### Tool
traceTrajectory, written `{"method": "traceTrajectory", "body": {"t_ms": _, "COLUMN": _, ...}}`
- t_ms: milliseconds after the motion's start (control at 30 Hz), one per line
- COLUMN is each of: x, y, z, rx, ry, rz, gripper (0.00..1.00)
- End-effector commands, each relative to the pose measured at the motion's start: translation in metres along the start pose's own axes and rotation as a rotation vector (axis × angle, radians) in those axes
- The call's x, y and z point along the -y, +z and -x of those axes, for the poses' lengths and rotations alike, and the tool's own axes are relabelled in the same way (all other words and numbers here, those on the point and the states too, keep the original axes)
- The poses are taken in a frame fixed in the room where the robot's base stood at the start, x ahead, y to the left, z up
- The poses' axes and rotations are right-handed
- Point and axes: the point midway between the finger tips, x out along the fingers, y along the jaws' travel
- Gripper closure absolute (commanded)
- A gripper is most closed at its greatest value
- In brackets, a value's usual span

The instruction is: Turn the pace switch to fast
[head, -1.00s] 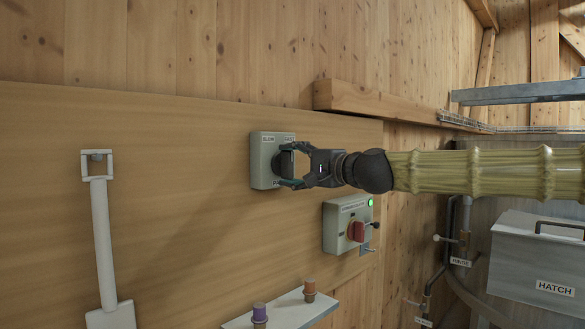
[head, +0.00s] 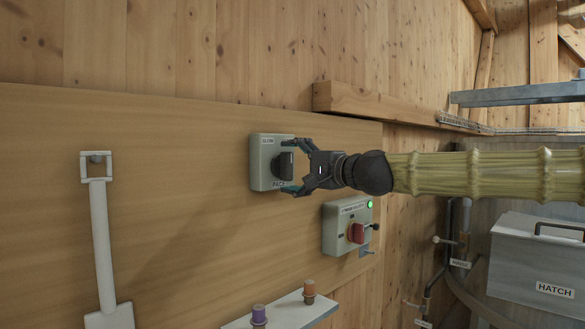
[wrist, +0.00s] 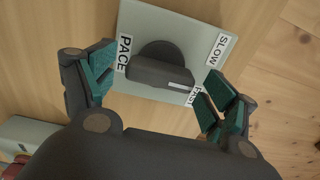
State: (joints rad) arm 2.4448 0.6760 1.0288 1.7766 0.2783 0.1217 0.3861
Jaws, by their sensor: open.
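The pace switch is a grey box (head: 262,165) on the wooden wall panel, with a dark knob (head: 284,166) on its front. In the wrist view the knob (wrist: 160,70) is a thick bar with a pale line near one end. That end points toward the partly hidden FAST label (wrist: 196,95); the SLOW label (wrist: 218,48) and the PACE label (wrist: 123,53) are clear of it. My gripper (head: 291,166) is open in front of the box. Its fingertips (wrist: 157,82) are spread on either side of the knob, with gaps showing between pads and knob.
A second grey box with a red switch (head: 356,232) and a lit green lamp is below right. A small shelf (head: 292,312) with purple and orange stoppered items is lower down. A white shovel (head: 101,235) hangs at left. A wooden beam (head: 345,101) juts out above.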

Motion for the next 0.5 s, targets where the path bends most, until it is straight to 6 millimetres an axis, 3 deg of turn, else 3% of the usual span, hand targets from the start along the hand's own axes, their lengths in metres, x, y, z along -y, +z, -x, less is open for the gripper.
{"method": "traceTrajectory", "body": {"t_ms": 167, "x": 0.001, "y": -0.001, "z": 0.013, "rx": -0.002, "ry": -0.002, "rz": 0.0, "gripper": 0.14}}
{"method": "traceTrajectory", "body": {"t_ms": 500, "x": 0.002, "y": -0.001, "z": 0.071, "rx": -0.002, "ry": -0.003, "rz": 0.0, "gripper": 0.14}}
